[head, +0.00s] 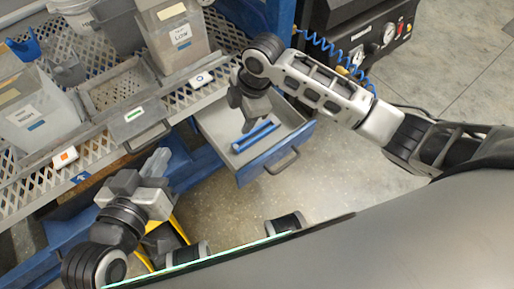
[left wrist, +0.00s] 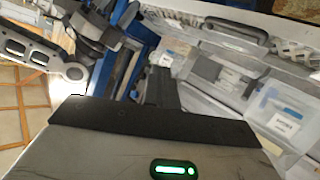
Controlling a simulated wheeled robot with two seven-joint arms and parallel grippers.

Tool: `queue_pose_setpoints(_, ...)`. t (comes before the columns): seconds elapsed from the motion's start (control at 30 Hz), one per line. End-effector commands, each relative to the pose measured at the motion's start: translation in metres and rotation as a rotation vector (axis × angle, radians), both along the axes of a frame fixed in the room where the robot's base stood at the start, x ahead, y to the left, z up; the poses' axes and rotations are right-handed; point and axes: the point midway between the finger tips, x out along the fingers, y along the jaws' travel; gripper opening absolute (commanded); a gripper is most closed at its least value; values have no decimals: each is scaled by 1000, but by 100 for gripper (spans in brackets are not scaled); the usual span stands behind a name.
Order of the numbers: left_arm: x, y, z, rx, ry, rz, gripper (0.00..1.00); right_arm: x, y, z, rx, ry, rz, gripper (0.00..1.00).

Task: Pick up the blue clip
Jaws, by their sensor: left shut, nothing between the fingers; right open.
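The blue clip (head: 255,136) is a long, narrow blue piece lying in the open grey drawer (head: 213,124) in the head view. My right gripper (head: 243,118) points down over the drawer, close to the clip's left end. Its fingers are open, and I cannot tell whether they touch the clip. My left gripper (head: 155,165) is shut and empty, in front of the perforated shelf and left of the drawer. Its dark fingers (left wrist: 163,88) also show in the left wrist view.
Grey bins (head: 175,38) and labelled containers stand on the perforated metal shelf (head: 100,158) at the upper left. The drawer has a blue front with a handle (head: 283,162). A dark machine (head: 365,30) with a gauge and coiled blue hose stands behind. Open floor lies to the right.

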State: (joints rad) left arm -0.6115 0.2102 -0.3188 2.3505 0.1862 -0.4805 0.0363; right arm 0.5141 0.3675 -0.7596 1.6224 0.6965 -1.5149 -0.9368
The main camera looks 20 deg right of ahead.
Motion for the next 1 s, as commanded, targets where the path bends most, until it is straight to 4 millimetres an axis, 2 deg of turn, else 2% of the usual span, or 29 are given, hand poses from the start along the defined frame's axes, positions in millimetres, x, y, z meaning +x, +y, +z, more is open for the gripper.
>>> queue_pose_setpoints(0.03,0,-3,-18,-12,-13,-9,0,13,-15,-11,-71,11,64,56)
queue_pose_setpoints(0.2,0,-9,-22,-40,-35,-27,0,27,-45,-1,-207,74,205,56)
queue_pose_setpoints(0.3,0,-10,-22,-55,-41,-31,0,29,-52,-2,-234,93,235,56)
queue_pose_setpoints(0.37,0,-12,-21,-70,-45,-32,0,29,-53,-8,-239,97,242,56)
queue_pose_setpoints(0.7,3,-20,-14,-238,-73,-39,0,29,-52,-80,-238,98,240,56)
queue_pose_setpoints(0.8,3,-22,-10,-276,-80,-43,0,29,-52,-93,-237,95,241,56)
queue_pose_setpoints(1.0,3,-23,-7,-313,-84,-46,0,30,-51,-105,-237,94,240,56)
